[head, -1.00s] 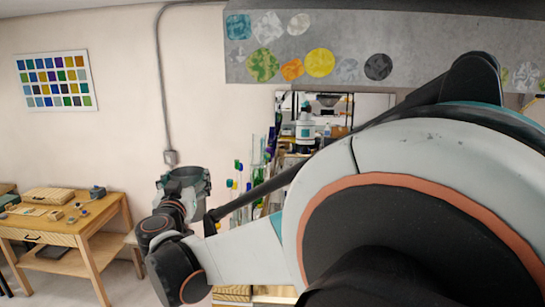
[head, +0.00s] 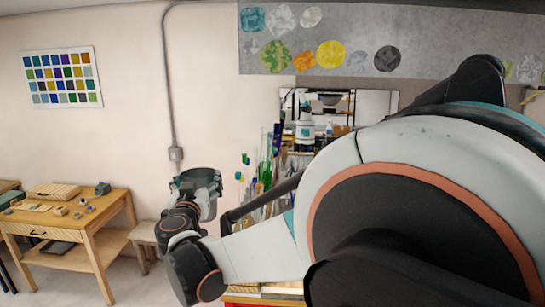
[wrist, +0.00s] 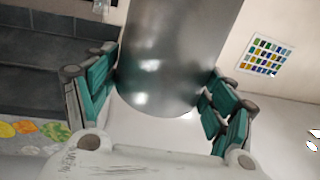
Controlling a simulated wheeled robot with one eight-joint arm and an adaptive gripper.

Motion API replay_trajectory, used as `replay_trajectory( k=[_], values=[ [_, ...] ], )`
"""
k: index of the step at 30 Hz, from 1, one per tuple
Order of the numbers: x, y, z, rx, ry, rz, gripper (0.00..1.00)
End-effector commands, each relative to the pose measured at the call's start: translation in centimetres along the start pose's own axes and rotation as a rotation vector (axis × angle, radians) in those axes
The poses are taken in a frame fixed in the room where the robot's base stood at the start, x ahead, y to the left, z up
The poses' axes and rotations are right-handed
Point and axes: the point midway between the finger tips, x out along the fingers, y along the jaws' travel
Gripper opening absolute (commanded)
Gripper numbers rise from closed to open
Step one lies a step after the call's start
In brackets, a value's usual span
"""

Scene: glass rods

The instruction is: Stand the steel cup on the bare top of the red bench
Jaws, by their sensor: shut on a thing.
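The steel cup (wrist: 178,55) is a smooth grey metal cylinder, large in the wrist view. My gripper (wrist: 160,100) has teal-padded fingers on both sides of it and is shut on it. In the head view the cup (head: 209,200) shows as a dark grey shape held in the air, partly hidden by my gripper (head: 197,182). A strip of the red bench (head: 262,301) shows at the bottom edge of the head view. My arm hides most of it, so I cannot tell how much of its top is bare.
Coloured glass rods (head: 262,165) stand upright right of the cup, partly behind my arm. A wooden table (head: 95,224) with boxes and small blocks stands at the left, with a small stool (head: 146,234) beside it. A mirror (head: 372,105) is on the back wall.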

Motion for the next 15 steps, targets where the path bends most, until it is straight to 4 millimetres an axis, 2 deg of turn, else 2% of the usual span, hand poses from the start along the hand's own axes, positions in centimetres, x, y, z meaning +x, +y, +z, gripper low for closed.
replay_trajectory(
  k=[7, 15],
  values=[
    [1.6, 3.4, 4.7, -0.003, -0.003, 0.01, 0.1],
    [3.4, 8.9, 11.6, -0.004, -0.008, 0.019, 0.1]
  ],
)
